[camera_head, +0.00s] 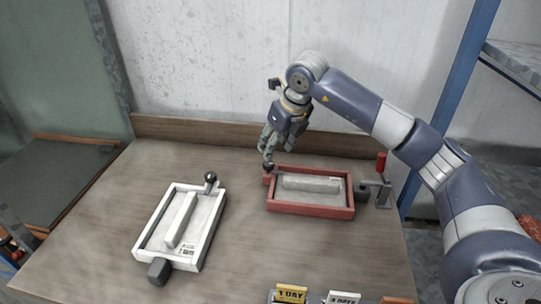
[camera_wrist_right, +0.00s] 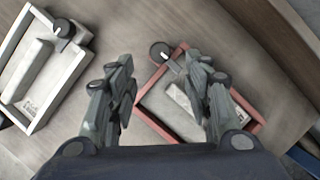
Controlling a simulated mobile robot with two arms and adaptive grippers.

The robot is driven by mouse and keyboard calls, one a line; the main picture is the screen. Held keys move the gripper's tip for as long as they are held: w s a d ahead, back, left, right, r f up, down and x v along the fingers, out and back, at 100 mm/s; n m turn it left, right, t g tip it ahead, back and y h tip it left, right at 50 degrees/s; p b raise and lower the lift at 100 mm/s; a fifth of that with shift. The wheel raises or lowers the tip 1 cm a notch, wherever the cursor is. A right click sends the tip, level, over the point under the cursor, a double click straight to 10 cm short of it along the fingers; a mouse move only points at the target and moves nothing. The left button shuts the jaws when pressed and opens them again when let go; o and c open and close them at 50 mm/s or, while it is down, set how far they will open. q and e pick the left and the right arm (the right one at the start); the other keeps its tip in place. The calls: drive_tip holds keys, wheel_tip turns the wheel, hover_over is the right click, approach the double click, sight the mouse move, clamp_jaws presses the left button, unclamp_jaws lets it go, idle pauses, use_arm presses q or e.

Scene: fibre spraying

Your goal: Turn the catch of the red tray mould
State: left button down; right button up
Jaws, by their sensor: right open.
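The red tray mould (camera_head: 308,210) lies on the table, right of centre in the head view, with a pale grey bar in it. Its catch (camera_head: 268,167), with a dark round knob, is at the back left corner. My right gripper (camera_head: 267,146) is open and points down just above this catch. In the right wrist view the fingers of my right gripper (camera_wrist_right: 162,78) are spread. The catch knob (camera_wrist_right: 160,51) shows between and beyond them, and the right finger covers part of the red tray mould (camera_wrist_right: 155,125). I see no contact. My left gripper is not in view.
A white tray mould (camera_head: 217,220) with its own knobbed catch (camera_head: 210,178) lies to the left. A clamp with a red handle (camera_head: 381,163) stands right of the red tray. Day cards (camera_head: 291,295) stand at the front edge. A wooden ledge (camera_head: 200,130) runs along the back.

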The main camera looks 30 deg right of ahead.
sight(268, 163)
drive_tip(key=p+x, duration=0.1)
drive_tip(key=x, duration=0.4)
drive_tip(key=shift+s, duration=0.1)
drive_tip(key=x, duration=0.3)
drive_tip(key=shift+f, duration=0.3)
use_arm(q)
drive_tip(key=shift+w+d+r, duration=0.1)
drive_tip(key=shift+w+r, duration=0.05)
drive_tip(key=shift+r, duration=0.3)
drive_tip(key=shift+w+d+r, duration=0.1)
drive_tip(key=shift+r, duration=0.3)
use_arm(e)
drive_tip(key=c, duration=1)
